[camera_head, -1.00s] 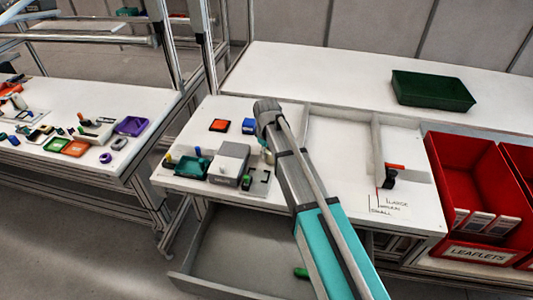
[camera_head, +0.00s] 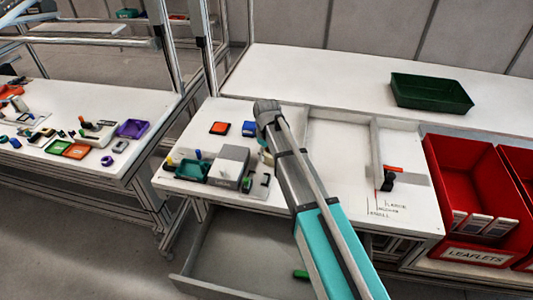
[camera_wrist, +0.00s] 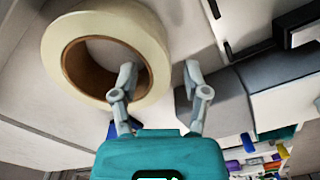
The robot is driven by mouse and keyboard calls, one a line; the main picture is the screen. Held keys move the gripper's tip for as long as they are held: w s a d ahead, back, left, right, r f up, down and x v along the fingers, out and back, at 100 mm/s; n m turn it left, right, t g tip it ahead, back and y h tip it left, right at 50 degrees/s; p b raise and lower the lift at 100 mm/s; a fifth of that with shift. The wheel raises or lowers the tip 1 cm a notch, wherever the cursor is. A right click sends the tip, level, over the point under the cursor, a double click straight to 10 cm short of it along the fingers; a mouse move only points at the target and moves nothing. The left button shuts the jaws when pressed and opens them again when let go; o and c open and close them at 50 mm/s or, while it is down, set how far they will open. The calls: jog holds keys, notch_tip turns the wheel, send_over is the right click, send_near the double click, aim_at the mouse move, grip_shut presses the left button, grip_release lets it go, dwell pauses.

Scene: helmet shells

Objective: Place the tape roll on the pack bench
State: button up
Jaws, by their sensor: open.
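The tape roll (camera_wrist: 152,62), cream with a brown core, is large at the upper left of the wrist view. My gripper (camera_wrist: 160,78) is open beside it. The left finger overlaps the roll's hole and right wall, and the right finger is outside the roll. I cannot tell whether either finger touches it. In the head view my arm hides most of the gripper and roll. The white bench (camera_head: 338,190) under my arm and the long white bench (camera_head: 300,75) behind it are in view; neither is labelled as the pack bench.
A grey box (camera_head: 229,164), teal tray (camera_head: 193,170) and small items stand left of my arm. A green tray (camera_head: 430,93) is on the rear bench. Red leaflet bins (camera_head: 465,185) stand right. An open drawer (camera_head: 235,255) juts out below. The rear bench's middle is clear.

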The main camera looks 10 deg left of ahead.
notch_tip(320, 180, up, 11)
jog(key=p, duration=1)
jog(key=shift+f, duration=0.1)
jog(key=shift+d, duration=0.1)
dwell(0.6)
jog(key=s+d+m, duration=0.4)
jog(key=s+d, duration=0.1)
jog(key=d, duration=0.6)
jog(key=s+d+m, duration=0.4)
jog(key=s+d, duration=0.1)
jog(key=d, duration=0.6)
jog(key=s+d+m, duration=0.4)
jog(key=s+d, duration=0.1)
jog(key=d, duration=0.6)
jog(key=shift+d, duration=0.25)
